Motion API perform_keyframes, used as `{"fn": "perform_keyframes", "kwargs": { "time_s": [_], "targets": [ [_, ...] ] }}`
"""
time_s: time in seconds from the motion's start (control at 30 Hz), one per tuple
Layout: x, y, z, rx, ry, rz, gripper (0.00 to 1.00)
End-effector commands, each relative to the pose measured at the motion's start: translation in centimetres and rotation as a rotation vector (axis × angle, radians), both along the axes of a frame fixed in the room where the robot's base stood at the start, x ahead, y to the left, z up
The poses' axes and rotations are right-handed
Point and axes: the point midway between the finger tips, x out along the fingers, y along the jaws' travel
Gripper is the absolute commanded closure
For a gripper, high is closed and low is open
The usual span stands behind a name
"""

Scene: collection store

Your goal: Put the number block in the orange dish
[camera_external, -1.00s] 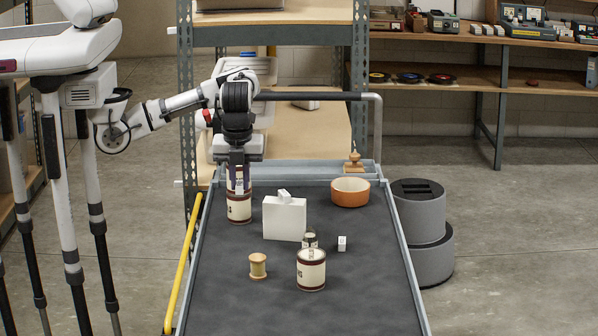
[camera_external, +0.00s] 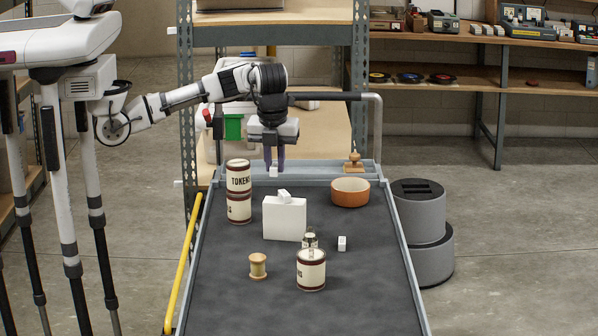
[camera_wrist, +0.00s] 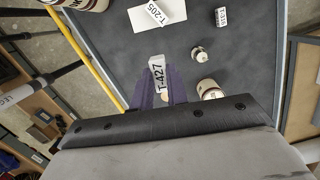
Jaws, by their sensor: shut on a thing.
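My gripper (camera_external: 274,164) points down over the far end of the cart, left of the orange dish. It is shut on a small white block (camera_external: 273,172), held between the fingertips. In the wrist view this block (camera_wrist: 157,75) reads T-427. The orange dish (camera_external: 350,198) stands at the cart's far right and looks empty; its inner floor is partly hidden. Another small white block (camera_external: 284,196) lies on a white box (camera_external: 284,222) and reads T-205 in the wrist view (camera_wrist: 157,14). A third white block (camera_external: 342,243) stands on the mat, right of the box.
Two stacked tins (camera_external: 239,190) stand at the left of the cart. A spool (camera_external: 258,265), a tin (camera_external: 311,272) and a small jar (camera_external: 310,241) stand nearer the front. A wooden stamp (camera_external: 353,163) sits in the far tray. The mat's front is clear.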

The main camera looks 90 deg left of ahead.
Motion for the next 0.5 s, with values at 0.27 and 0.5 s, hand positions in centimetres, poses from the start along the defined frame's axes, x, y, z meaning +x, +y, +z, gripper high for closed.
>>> {"fn": "perform_keyframes", "kwargs": {
  "time_s": [0.27, 0.5],
  "targets": [
    [10.1, 8.3, -0.6, -0.003, 0.005, -0.200, 1.00],
    [16.4, 18.0, -2.8, -0.004, 0.004, -0.388, 1.00]
  ]
}}
